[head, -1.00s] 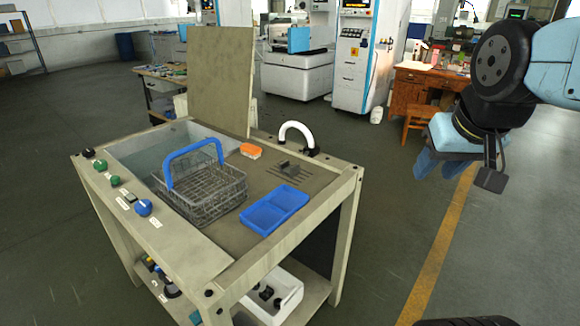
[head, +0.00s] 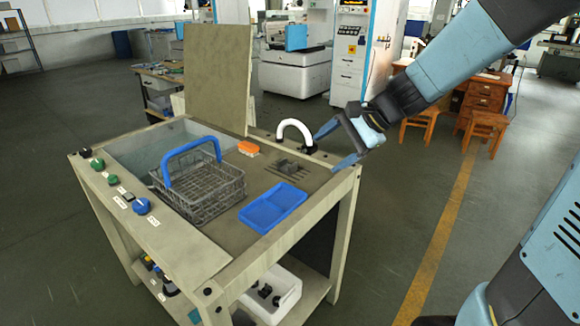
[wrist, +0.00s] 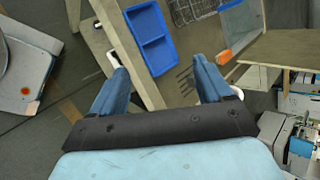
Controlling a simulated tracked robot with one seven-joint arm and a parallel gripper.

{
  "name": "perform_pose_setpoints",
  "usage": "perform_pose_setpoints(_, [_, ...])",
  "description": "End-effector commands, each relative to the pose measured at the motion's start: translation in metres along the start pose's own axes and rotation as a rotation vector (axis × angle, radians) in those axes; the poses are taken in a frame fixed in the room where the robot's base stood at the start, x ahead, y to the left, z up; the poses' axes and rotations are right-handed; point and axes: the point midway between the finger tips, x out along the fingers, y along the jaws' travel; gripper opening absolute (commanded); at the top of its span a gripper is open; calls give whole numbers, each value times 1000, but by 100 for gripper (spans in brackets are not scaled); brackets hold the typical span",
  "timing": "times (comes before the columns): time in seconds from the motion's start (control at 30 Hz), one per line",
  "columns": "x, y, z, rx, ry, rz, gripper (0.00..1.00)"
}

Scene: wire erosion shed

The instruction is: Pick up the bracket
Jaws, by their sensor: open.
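My gripper (head: 330,150) is open and empty, above and to the right of the bracket near the bench's right edge. In the wrist view my gripper (wrist: 159,65) shows two blue fingers spread wide, with the bench edge and slots between and beyond them.
A blue two-part tray (head: 272,208) lies in front of the bracket. A wire basket (head: 205,196) with a blue handle stands left. A white curved tap (head: 295,124) rises behind the bracket, close to my gripper.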

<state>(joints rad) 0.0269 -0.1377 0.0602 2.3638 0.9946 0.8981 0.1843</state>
Motion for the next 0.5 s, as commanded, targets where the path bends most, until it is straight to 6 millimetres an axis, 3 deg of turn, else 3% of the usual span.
perform_pose_setpoints(0.2, [48,-30,-41,321,-98,-129,79])
perform_pose_setpoints(0.5, [114,-53,-115,781,-187,-303,79])
